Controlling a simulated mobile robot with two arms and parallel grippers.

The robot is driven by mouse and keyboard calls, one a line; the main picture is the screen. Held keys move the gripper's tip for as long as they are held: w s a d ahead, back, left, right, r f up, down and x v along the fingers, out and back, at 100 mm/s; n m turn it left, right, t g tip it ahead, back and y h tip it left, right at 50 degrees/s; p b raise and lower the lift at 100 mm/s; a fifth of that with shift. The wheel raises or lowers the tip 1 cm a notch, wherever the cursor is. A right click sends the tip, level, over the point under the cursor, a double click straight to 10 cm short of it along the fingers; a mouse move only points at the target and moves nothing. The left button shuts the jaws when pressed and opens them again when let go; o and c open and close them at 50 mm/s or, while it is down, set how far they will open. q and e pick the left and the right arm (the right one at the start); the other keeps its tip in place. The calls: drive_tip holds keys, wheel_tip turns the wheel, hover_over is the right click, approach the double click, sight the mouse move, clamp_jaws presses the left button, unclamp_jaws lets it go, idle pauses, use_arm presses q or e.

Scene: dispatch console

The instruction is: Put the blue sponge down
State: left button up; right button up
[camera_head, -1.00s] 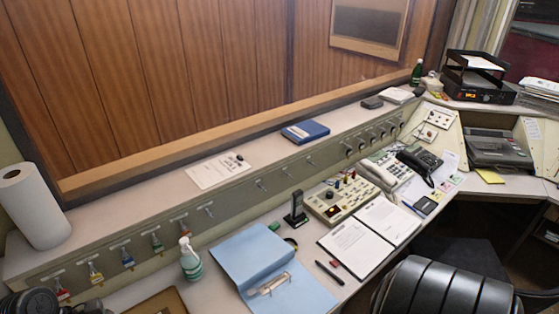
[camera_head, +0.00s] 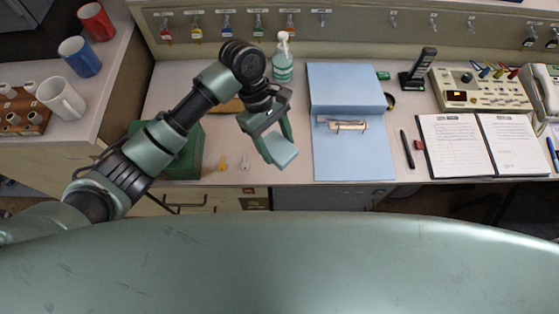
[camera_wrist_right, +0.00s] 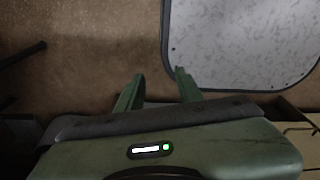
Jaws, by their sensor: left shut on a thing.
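The blue sponge (camera_head: 281,152), a pale blue-green block, is between the fingers of my left gripper (camera_head: 272,146) in the head view. That gripper is shut on it, with the fingers pointing down. The sponge shows over the front part of the desk (camera_head: 299,157), between two small keys and the open blue binder. I cannot tell whether it touches the desktop. My right gripper (camera_wrist_right: 158,88) shows in the right wrist view, its two fingers apart with nothing between them.
The blue binder (camera_head: 355,155) lies right of the sponge. A yellow key (camera_head: 222,163) and a pale key (camera_head: 244,162) lie left of it, beside a green box (camera_head: 187,158). A soap bottle (camera_head: 283,62) stands behind.

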sight(266, 135)
use_arm(q)
drive_tip(key=f, duration=0.5)
drive_tip(key=shift+d+f, duration=0.2)
drive_tip(key=shift+f, duration=2.7)
drive_tip(key=shift+f, duration=0.1)
drive_tip(key=o, duration=1.2)
drive_tip(key=b+v, duration=0.1)
drive_tip(key=v, duration=1.1)
drive_tip(key=shift+s, duration=0.1)
